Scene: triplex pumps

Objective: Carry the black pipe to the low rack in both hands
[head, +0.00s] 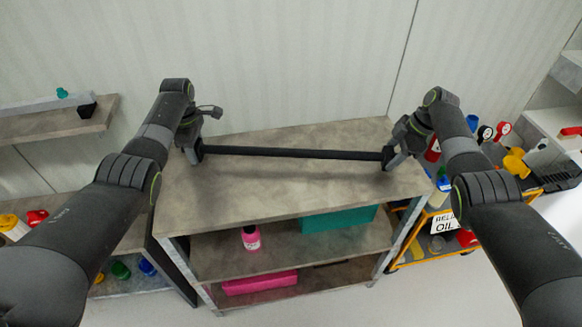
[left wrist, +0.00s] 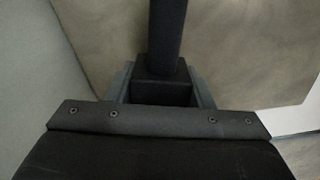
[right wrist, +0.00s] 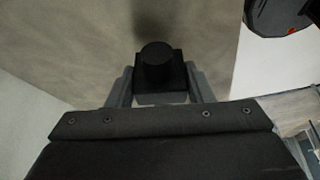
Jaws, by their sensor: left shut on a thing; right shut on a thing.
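The black pipe (head: 290,152) is long and straight and lies level across the top of the low rack (head: 270,195) in the head view. My left gripper (head: 197,152) is shut on its left end, and my right gripper (head: 389,157) is shut on its right end. In the left wrist view the pipe (left wrist: 167,35) runs away from a dark block between the jaws. In the right wrist view the pipe (right wrist: 156,60) shows nearly end-on between the jaws. I cannot tell whether the pipe touches the rack top.
The rack's lower shelves hold a pink bottle (head: 250,238), a teal box (head: 338,219) and a pink box (head: 260,283). An orange cart (head: 425,262) with bottles stands close on the right. A wall shelf (head: 60,122) is at left. The rack top is otherwise bare.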

